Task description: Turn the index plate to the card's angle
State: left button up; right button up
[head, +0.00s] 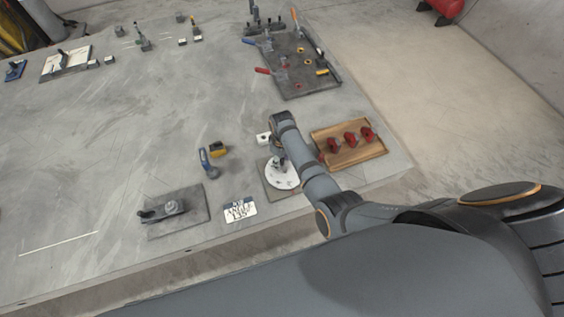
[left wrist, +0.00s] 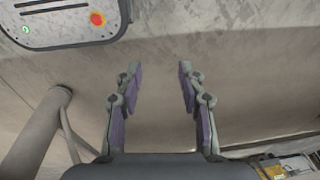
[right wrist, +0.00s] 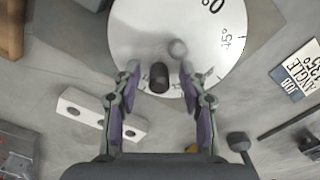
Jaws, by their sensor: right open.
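The index plate (head: 281,177) is a white disc on a grey base; in the right wrist view its face (right wrist: 140,30) shows a 0 and a 45° mark. A dark upright peg (right wrist: 159,77) stands near its rim, with a grey round knob (right wrist: 178,49) near it. My right gripper (right wrist: 160,72) is open, its fingers on either side of the peg with gaps visible. The angle card (head: 240,209) lies left of the plate and appears to read 135; it also shows in the right wrist view (right wrist: 298,70). My left gripper (left wrist: 157,72) is open and empty.
A wooden tray (head: 373,153) with red pieces stands right of the plate. A white block with holes (right wrist: 80,107) lies beside the disc. A dark plate with a fixture (head: 195,197) sits left of the card. The table's middle is mostly clear.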

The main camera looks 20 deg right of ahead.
jog(key=shift+w, duration=0.1)
jog(key=shift+c, duration=1.1)
jog(key=c, duration=0.4)
grip_shut()
pick_arm(q)
jog(key=shift+s, duration=0.4)
